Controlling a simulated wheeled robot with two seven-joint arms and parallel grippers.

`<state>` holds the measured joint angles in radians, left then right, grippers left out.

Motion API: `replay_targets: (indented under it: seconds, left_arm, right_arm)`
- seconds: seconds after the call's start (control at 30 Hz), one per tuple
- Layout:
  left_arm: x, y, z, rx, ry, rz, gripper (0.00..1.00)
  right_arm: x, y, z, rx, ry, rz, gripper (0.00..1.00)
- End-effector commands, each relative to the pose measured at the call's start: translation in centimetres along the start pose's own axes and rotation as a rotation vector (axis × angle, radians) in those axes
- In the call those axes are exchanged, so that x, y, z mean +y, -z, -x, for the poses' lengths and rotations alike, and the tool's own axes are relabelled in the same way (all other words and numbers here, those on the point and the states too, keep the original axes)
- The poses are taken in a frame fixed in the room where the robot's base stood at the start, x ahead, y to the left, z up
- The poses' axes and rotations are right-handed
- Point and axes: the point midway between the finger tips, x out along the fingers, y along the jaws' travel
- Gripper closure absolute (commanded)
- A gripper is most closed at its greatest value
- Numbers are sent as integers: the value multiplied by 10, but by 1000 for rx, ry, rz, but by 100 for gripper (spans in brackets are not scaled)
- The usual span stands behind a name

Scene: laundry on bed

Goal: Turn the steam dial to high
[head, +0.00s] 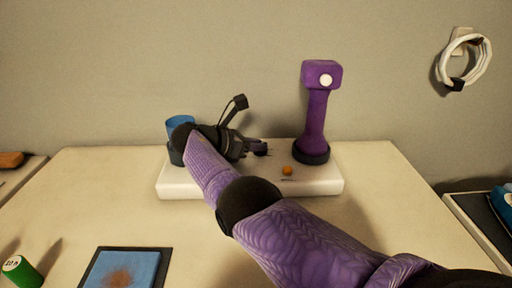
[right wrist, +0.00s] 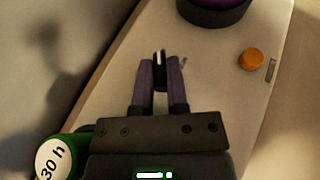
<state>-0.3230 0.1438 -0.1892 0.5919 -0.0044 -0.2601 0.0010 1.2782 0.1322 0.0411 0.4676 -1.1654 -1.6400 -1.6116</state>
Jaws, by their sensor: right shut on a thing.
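A white steamer base (head: 250,187) stands at the back of the cream surface. My right arm reaches across it from the lower right. My right gripper (head: 258,149) is over the base, left of the purple steamer head. In the right wrist view my right gripper (right wrist: 159,66) is shut on a small dark dial (right wrist: 159,55) with a pale mark on top. A small dark mark (right wrist: 183,62) lies on the base just right of the fingers. The fingers hide the dial's sides, and I cannot tell its exact setting. My left gripper is not in view.
The purple steamer head (head: 317,110) stands upright on the base. An orange button (head: 287,170) is in front of it. A blue container (head: 180,128) is partly behind my arm. A blue stained pad (head: 122,270) and a green can (head: 20,270) lie in front.

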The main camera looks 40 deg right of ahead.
Motion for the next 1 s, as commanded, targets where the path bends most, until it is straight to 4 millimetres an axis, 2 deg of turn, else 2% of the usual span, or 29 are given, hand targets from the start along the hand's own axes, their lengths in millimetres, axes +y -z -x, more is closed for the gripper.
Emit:
replay_targets:
  seconds: [0.23,0.27,0.4,0.43,0.73,0.87,1.0]
  left_arm:
    - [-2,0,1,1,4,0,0]
    - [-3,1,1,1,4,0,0]
    - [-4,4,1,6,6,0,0]
    - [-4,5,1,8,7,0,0]
    - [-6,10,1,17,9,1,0]
    - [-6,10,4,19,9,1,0]
    - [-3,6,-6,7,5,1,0]
  right_arm:
    - [1,0,2,2,-4,0,100]
    - [1,-1,2,2,-4,0,80]
    - [0,-1,2,1,-3,-1,51]
    - [0,-1,2,1,-3,-1,47]
    - [1,-2,5,0,-3,-2,47]
    - [1,-2,32,0,-7,-1,47]
    - [2,2,68,2,-7,-1,47]
